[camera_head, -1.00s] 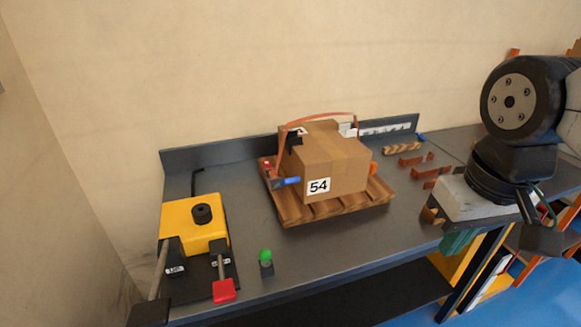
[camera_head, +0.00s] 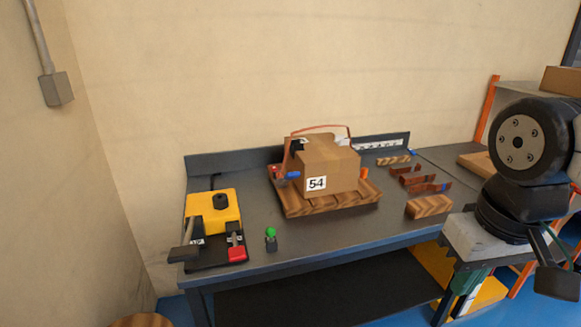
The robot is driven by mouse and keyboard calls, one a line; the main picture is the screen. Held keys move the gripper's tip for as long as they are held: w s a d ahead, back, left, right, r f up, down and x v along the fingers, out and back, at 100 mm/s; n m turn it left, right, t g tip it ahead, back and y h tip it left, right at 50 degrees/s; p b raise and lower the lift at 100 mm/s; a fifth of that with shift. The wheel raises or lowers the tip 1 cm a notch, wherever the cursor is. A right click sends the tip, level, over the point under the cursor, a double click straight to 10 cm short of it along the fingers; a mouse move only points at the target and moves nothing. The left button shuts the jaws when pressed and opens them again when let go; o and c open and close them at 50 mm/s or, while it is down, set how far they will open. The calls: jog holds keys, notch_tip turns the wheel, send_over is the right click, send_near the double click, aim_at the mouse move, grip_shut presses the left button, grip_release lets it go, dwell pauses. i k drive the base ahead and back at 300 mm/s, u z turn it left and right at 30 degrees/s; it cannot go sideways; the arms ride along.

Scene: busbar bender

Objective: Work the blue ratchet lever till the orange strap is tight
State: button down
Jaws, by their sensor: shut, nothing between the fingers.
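A cardboard box (camera_head: 335,160) labelled 54 sits on a wooden pallet (camera_head: 330,203) on the grey bench. The orange strap (camera_head: 298,146) rises along the box's left side and arches above its top, with a gap under it, so it looks slack. The blue ratchet lever (camera_head: 293,175) sticks out at the box's left front, low on the strap. A small red part (camera_head: 275,169) is beside it. Where the strap runs behind the box is hidden.
A yellow tool (camera_head: 213,206) with a red-ended handle (camera_head: 237,253) stands at the bench's left end. A green-topped button (camera_head: 271,233) is near the front edge. Bent copper pieces (camera_head: 411,178) and a wooden block (camera_head: 428,206) lie at the right.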

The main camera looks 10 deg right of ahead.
aim_at(289, 176)
jog(key=u, duration=0.2)
jog(key=i, duration=1.1)
jog(key=z, duration=0.4)
